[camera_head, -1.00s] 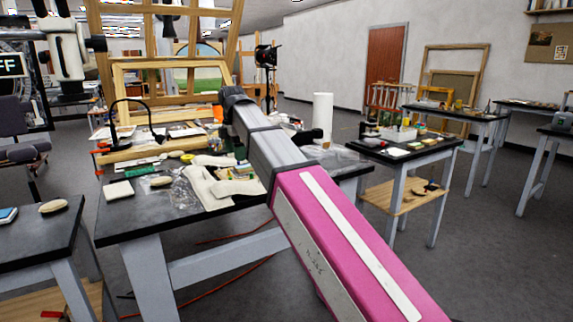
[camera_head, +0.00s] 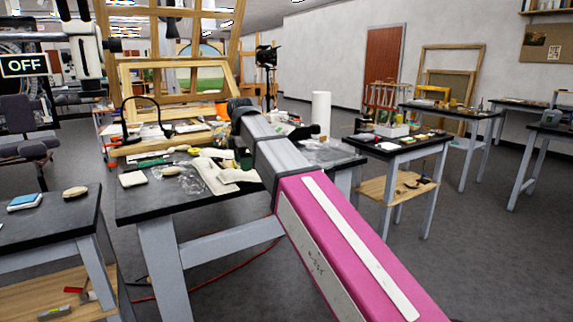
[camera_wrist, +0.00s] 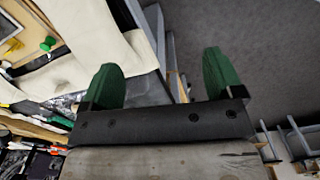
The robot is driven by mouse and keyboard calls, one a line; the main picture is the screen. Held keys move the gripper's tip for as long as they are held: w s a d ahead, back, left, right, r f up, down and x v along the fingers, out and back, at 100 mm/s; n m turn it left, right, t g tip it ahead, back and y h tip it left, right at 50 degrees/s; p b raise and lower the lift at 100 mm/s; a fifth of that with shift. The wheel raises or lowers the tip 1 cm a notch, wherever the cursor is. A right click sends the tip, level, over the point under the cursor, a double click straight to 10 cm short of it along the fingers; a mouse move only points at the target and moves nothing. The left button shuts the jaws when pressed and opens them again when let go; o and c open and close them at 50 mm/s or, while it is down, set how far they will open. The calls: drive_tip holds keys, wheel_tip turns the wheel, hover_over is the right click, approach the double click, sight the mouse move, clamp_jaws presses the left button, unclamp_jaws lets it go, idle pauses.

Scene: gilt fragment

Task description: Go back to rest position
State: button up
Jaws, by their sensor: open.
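My gripper (camera_wrist: 165,78) shows in the wrist view with its two green fingers wide apart and nothing between them. Below the fingers in that view are a table edge and the grey floor. In the head view my pink and grey arm reaches forward over the right part of the black-topped work table (camera_head: 150,205).
The work table holds cream cloths (camera_head: 215,178), a white sponge (camera_head: 132,179) and tools, with a wooden easel (camera_head: 125,85) behind. A white paper roll (camera_head: 320,112) stands beyond my arm. Another table (camera_head: 45,228) is at left. Floor at right (camera_head: 480,260) is clear.

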drive_tip(key=d+f+m, duration=0.5)
drive_tip(key=d+f, duration=0.3)
drive_tip(key=f, duration=0.3)
drive_tip(key=d+f+m, duration=0.5)
drive_tip(key=d+f, duration=0.4)
drive_tip(key=f, duration=0.3)
drive_tip(key=s+d+f+m, duration=0.6)
drive_tip(key=d+f, duration=0.2)
drive_tip(key=f, duration=0.1)
drive_tip(key=s+d+f+m, duration=0.5)
drive_tip(key=d+f+m, duration=0.1)
drive_tip(key=d+f, duration=0.2)
drive_tip(key=shift+s+d+f, duration=0.25)
drive_tip(key=shift+s+f, duration=0.15)
drive_tip(key=shift+f, duration=0.3)
